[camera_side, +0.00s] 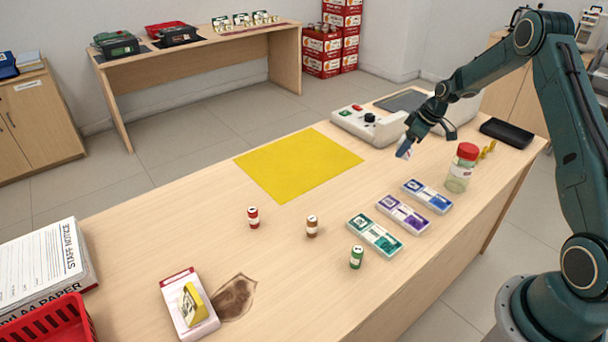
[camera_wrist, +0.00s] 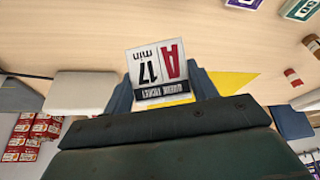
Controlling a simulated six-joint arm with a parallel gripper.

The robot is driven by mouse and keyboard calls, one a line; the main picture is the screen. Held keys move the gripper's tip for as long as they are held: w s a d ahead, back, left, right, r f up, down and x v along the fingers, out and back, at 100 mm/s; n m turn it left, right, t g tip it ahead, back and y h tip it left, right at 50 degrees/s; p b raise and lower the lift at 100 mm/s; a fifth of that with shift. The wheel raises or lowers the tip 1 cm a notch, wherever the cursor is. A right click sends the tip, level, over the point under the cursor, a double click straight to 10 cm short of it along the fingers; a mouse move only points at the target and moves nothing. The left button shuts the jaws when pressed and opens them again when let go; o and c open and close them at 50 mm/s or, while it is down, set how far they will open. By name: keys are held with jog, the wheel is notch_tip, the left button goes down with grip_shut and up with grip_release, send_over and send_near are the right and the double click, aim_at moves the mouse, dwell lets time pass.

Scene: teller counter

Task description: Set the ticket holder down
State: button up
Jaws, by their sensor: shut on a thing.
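The ticket holder (camera_wrist: 160,72) shows in the wrist view as a white and dark card with a red A, "17 min" and "QUEUE TICKET", upside down in the picture. My gripper (camera_wrist: 162,88) is shut on it, one finger on each side. A yellow mat (camera_side: 298,165) lies flat and empty, left of my gripper.
A white device with knobs (camera_side: 368,124) stands close behind left of my gripper. A red-lidded jar (camera_side: 460,172) and several coloured cases (camera_side: 403,214) are to the right and front. Small rolls (camera_side: 253,217) stand mid-counter.

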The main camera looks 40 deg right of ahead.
jog(key=s+d+n, duration=0.1)
jog(key=s+d, duration=0.2)
jog(key=d, duration=0.3)
jog(key=s+d+f+n+y, duration=0.1)
jog(key=s+d+n, duration=0.1)
jog(key=s+d, duration=0.2)
jog(key=s+d+n+g, duration=0.1)
jog(key=s+d, duration=0.3)
jog(key=d, duration=0.4)
jog(key=shift+s+d+f+n+y, duration=0.15)
jog(key=shift+d+f+n+y, duration=0.15)
jog(key=shift+n, duration=0.1)
jog(key=shift+f, duration=0.2)
jog(key=shift+f, duration=3.2)
jog(key=shift+f, duration=0.55)
jog(key=o, duration=1.1)
jog(key=shift+c, duration=0.2)
